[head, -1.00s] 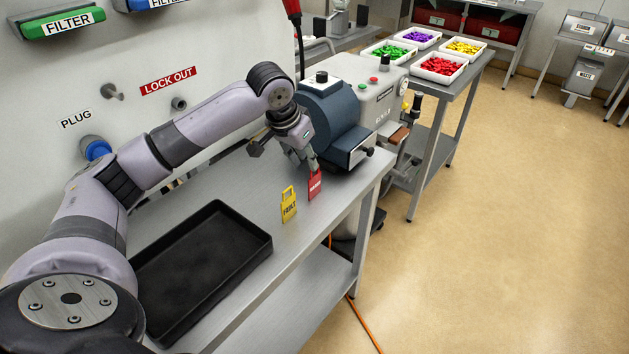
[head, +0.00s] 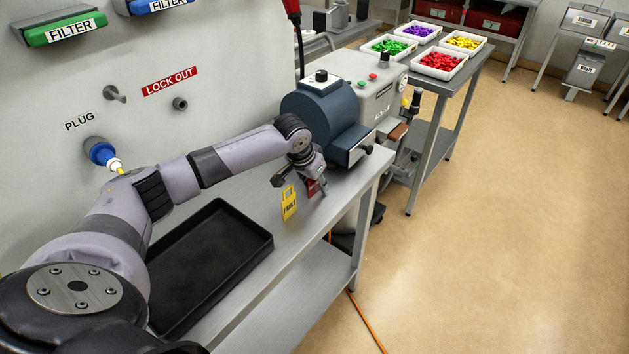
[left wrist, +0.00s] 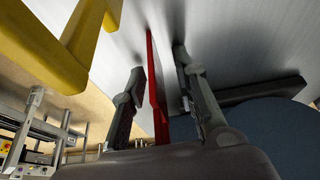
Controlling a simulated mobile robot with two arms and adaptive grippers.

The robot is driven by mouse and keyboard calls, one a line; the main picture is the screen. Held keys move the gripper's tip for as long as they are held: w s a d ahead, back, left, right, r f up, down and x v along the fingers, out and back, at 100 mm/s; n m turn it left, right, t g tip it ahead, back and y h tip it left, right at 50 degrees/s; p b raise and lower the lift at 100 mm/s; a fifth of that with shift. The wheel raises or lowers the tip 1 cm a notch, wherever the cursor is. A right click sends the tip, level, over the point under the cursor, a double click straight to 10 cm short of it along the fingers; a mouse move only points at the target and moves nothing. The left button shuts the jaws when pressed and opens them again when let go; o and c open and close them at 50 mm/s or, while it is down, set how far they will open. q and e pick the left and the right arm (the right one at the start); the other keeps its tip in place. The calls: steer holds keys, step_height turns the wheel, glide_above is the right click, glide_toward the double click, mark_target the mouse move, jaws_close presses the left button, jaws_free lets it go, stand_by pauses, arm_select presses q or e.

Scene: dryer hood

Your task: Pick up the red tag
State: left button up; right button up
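The red tag (head: 312,188) stands upright on the metal bench, partly hidden behind my left gripper (head: 318,182). In the left wrist view the red tag (left wrist: 157,85) shows edge-on between the two fingers of my left gripper (left wrist: 160,80). The fingers are apart, with a visible gap on each side of the tag. A yellow tag (head: 289,204) stands just to the left of the red one; it also shows large at the upper left of the left wrist view (left wrist: 45,50). My right gripper is out of view.
A black tray (head: 205,262) lies on the bench (head: 300,262) at the near left. A blue-grey machine (head: 328,118) stands close behind the red tag. The wall with the plug (head: 101,153) rises along the left. Bare bench lies in front of the tags.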

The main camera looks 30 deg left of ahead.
arm_select(q)
jaws_close()
steer(key=shift+r, duration=0.15)
stand_by(0.4)
